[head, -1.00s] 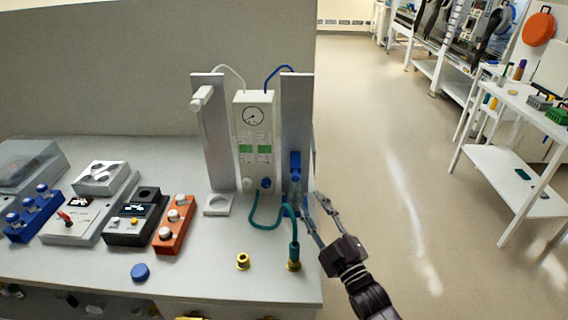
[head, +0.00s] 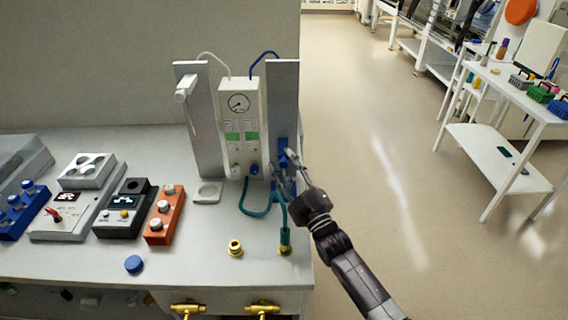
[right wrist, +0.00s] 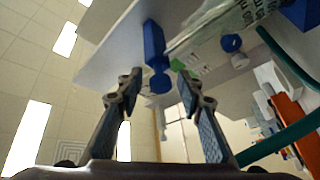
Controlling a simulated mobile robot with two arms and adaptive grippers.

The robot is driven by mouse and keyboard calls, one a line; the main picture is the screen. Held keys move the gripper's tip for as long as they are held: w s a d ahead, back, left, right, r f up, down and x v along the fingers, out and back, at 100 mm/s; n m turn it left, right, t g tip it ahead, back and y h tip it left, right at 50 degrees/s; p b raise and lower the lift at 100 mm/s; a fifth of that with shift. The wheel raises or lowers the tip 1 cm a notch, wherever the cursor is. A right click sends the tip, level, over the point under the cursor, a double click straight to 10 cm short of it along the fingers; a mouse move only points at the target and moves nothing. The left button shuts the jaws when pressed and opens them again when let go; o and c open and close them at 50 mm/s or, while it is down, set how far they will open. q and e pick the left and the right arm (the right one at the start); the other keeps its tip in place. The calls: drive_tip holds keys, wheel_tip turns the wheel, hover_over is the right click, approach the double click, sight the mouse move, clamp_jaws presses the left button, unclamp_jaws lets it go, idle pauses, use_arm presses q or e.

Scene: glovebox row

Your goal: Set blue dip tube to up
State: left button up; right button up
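The blue dip tube's blue slide block (head: 281,146) sits low on the right grey upright post. In the right wrist view the blue block (right wrist: 153,42) has a rounded blue knob (right wrist: 159,82) facing my gripper. My right gripper (head: 283,161) is at the lower part of that post, right beside the blue block. In the right wrist view my right gripper (right wrist: 158,76) is open, its two fingertips on either side of the knob with gaps showing. The fingers hide part of the block's lower end in the head view. My left gripper is not in view.
A white slide (head: 186,87) sits high on the left post. A gauge panel (head: 239,105) stands between the posts. A teal hose (head: 253,212) runs to a brass fitting (head: 285,248). An orange block (head: 164,214) stands left. Open floor lies right of the bench.

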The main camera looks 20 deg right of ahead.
drive_tip(key=c, duration=0.6)
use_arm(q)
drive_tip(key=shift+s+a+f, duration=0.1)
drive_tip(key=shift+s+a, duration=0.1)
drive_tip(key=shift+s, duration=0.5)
use_arm(e)
drive_tip(key=shift+f, duration=0.1)
clamp_jaws()
